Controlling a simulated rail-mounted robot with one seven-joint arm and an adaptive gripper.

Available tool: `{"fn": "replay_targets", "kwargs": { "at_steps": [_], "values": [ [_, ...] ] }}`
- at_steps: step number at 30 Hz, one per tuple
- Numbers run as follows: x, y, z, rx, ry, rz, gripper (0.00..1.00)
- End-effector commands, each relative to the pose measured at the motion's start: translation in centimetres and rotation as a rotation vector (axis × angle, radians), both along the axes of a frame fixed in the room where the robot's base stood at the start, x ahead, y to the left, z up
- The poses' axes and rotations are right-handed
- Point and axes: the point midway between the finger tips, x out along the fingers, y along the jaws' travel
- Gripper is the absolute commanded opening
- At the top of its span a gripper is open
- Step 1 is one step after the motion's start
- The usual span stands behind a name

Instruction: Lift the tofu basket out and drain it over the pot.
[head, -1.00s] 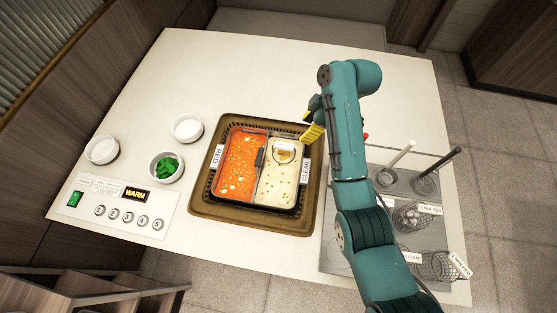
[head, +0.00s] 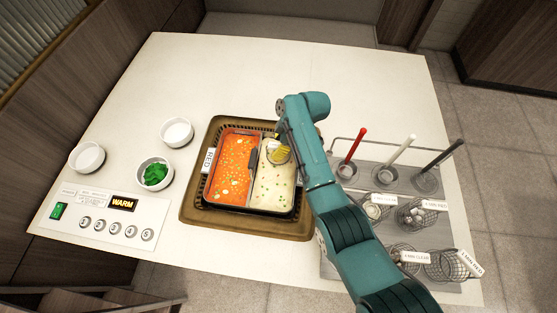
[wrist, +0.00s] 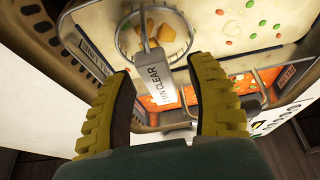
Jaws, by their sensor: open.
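The tofu basket (wrist: 188,38) sits in the pale clear broth (head: 272,190), in the right half of the divided pot (head: 243,212). In the wrist view it is a round wire basket with yellow-orange pieces inside. Its grey handle with a CLEAR label (wrist: 160,84) points toward me. My gripper (wrist: 160,78) is open, with one yellow finger on each side of the labelled handle; contact is not visible.
Red broth (head: 233,165) fills the pot's left half, beyond a divider with a dark piece (head: 254,158) on it. White bowls, one with greens (head: 156,174), stand at left by the control panel (head: 105,220). A rack (head: 350,260) with several baskets and ladles stands at right.

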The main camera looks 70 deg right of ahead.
Motion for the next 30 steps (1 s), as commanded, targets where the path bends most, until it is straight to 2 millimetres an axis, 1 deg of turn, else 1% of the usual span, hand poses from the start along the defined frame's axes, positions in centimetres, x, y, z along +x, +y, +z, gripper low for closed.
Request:
{"fn": "replay_targets", "kwargs": {
  "at_steps": [2,3,8,9,11,12,26,29,30],
  "values": [
    [0.0,0.0,0.1,0.000,0.000,0.000,0.56],
    [0.0,0.0,0.1,0.000,0.000,0.000,0.52],
    [0.0,0.0,0.1,0.000,0.000,0.000,0.21],
    [0.0,0.0,0.1,0.000,0.000,0.000,0.14],
    [0.0,0.0,0.1,0.000,-0.001,0.000,0.02],
    [0.0,0.0,0.1,0.000,-0.001,0.000,0.00],
    [0.0,0.0,0.2,0.000,-0.001,0.001,0.00],
    [0.1,-0.1,1.5,-0.003,-0.004,0.001,0.00],
    [0.1,-0.1,2.4,-0.003,-0.004,0.002,0.00]
  ]
}}
